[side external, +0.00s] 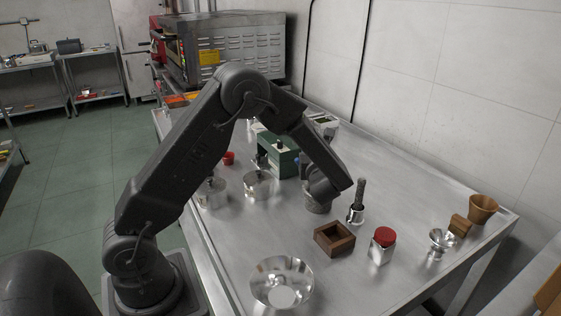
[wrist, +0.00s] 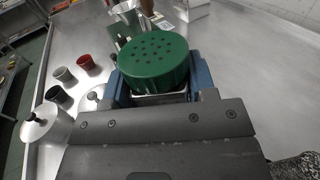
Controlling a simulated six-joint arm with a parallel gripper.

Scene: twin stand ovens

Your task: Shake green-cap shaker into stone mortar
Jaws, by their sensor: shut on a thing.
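The green-cap shaker (wrist: 154,62) is between the blue fingers of my gripper (wrist: 158,82) in the wrist view. Its round, perforated cap faces the camera, and a strip of its metal body shows below. My gripper is shut on it. A speckled grey stone surface, apparently the mortar (wrist: 297,167), shows at the lower right corner of the wrist view. In the side view the grey stone mortar (side external: 318,201) stands on the table below the end of my arm, its top partly covered. My gripper's fingers and the shaker cannot be clearly made out there.
A shiny bowl (side external: 282,284) sits in front. Lidded metal pots (side external: 257,184) and a green box (side external: 279,158) stand behind. A wooden cup (side external: 483,209) is far right.

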